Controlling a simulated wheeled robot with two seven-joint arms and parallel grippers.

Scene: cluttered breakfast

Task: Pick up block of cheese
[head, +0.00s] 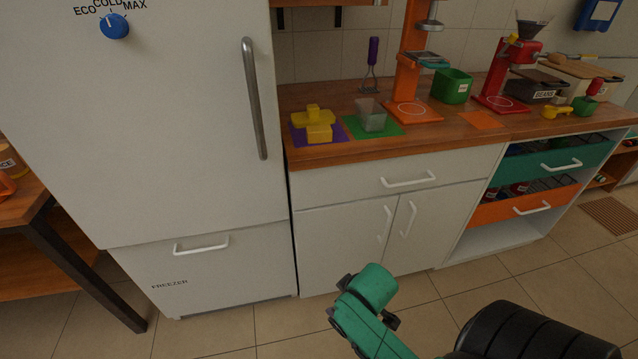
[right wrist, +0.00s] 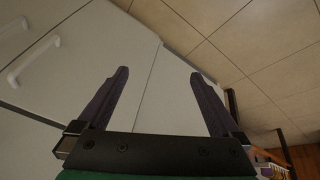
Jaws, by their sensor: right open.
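No item is clearly marked as the block of cheese. In the head view, a yellow block (head: 319,133) and a yellow cross-like piece (head: 313,115) sit together on a purple mat (head: 297,139) at the left end of the wooden counter. I cannot tell whether either is the cheese. My right gripper (right wrist: 158,72) is open and empty in the right wrist view. Its dark fingers are spread in front of pale cabinet fronts, well away from the yellow pieces. My left gripper is not in view.
A closed white fridge (head: 180,150) with a freezer drawer stands left of the counter (head: 440,130). A clear container (head: 371,115) on a green mat and an orange appliance (head: 405,75) stand right of the yellow pieces. The tiled floor (head: 290,320) before the cabinets is free.

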